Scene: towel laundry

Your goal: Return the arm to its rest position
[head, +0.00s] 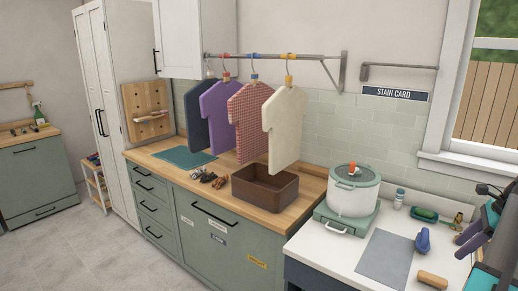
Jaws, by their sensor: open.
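My gripper (466,240) is at the right edge of the head view, partly cut off. Its two lilac fingers point left over the white counter (345,246). They look apart, with nothing seen between them. My dark arm parts with teal stripes fill the right edge; the rest of the arm is out of view. A blue object (423,240) stands on the counter left of the fingers, apart from them in the picture.
The white counter also bears a white pot (352,192), a grey mat (385,259), a small bottle (399,198), a green brush-like item (425,215) and a tan block (432,280). A brown bin (265,194) sits below several hanging shirts (283,125). A window (480,100) is behind.

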